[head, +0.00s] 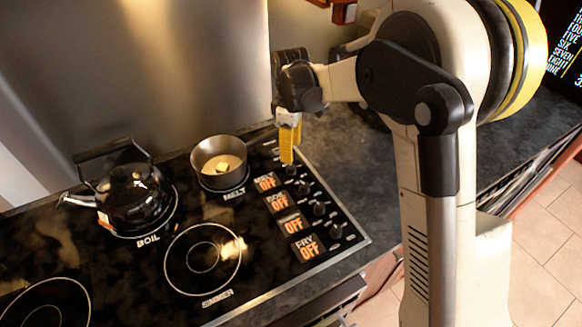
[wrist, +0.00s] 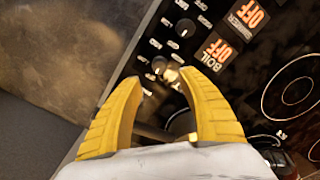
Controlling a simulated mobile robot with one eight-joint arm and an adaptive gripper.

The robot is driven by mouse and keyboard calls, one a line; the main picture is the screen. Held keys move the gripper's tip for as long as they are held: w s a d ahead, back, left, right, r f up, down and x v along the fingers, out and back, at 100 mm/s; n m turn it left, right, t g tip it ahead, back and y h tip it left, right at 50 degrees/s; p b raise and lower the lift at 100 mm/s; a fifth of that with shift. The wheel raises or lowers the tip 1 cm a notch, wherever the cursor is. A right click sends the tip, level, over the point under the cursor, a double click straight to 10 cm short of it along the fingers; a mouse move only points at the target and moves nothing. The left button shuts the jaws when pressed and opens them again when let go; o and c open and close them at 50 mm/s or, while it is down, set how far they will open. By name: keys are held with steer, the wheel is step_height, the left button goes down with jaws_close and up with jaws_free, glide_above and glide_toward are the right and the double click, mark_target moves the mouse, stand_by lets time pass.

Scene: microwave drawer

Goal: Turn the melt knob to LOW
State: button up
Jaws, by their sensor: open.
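The melt knob (head: 290,170) is the small dark knob at the far end of the knob row on the black cooktop, beside the orange melt panel (head: 265,183), which reads OFF. My gripper (head: 288,158) has yellow fingers pointing down just above that knob; in the head view I cannot tell whether they touch it. In the wrist view my gripper (wrist: 165,85) has its two fingers spread apart with nothing clearly between them.
The boil knob (head: 303,188), simmer knob (head: 319,208) and fry knob (head: 335,230) line up nearer the front, with OFF panels beside them. A saucepan (head: 219,178) stands on the melt burner, close left of my gripper. A black kettle (head: 130,195) stands farther left.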

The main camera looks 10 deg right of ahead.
mark_target(291, 167)
step_height(291, 167, down, 8)
steer(key=shift+f+b, duration=0.1)
steer(key=shift+b, duration=0.9)
jaws_close()
